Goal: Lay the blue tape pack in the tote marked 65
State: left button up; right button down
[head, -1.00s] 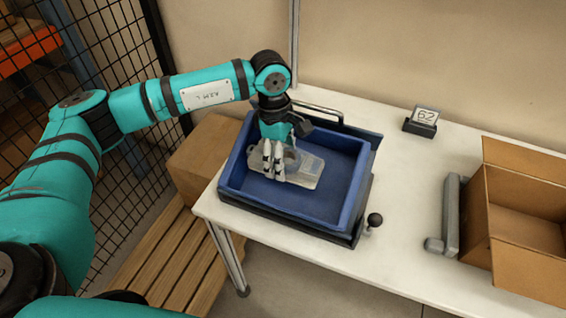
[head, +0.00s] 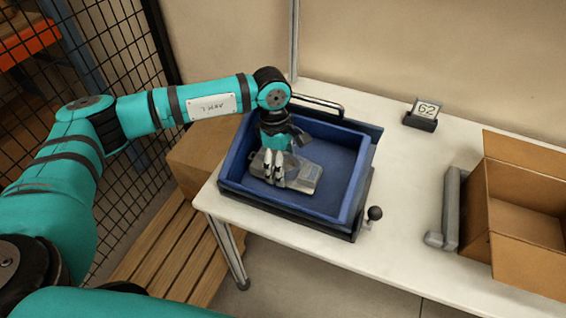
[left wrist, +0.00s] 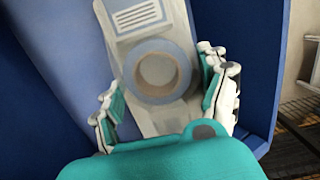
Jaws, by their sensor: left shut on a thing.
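The blue tape pack (head: 303,178) is a pale, clear pack with a greyish-blue tape ring around a tan core. The ring (left wrist: 160,72) shows in the left wrist view between my fingers. My left gripper (head: 275,182) points down inside a blue tote (head: 237,165) on the white bench and is shut on the pack. The pack is low in the tote, near its floor; I cannot tell whether it touches. No number shows on the tote. My right gripper is out of view.
A sign reading 62 (head: 424,112) stands behind and right of the tote. An open cardboard box (head: 520,230) is at the right, beside a grey bar (head: 448,210). A black knob (head: 375,213) sits by the tote's front right corner. Bench between is clear.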

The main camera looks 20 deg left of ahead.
pick_arm(q)
jog(key=o, duration=1)
jog(key=shift+o, duration=0.2)
jog(key=shift+r+p, duration=0.55)
jog(key=shift+p, duration=0.1)
jog(key=shift+w+r, duration=0.1)
jog(key=shift+r, duration=0.25)
notch_tip(320, 180, up, 11)
jog(key=a+b, duration=0.1)
jog(key=b, duration=0.3)
jog(key=shift+a+r, duration=0.15)
jog(key=shift+a, duration=0.05)
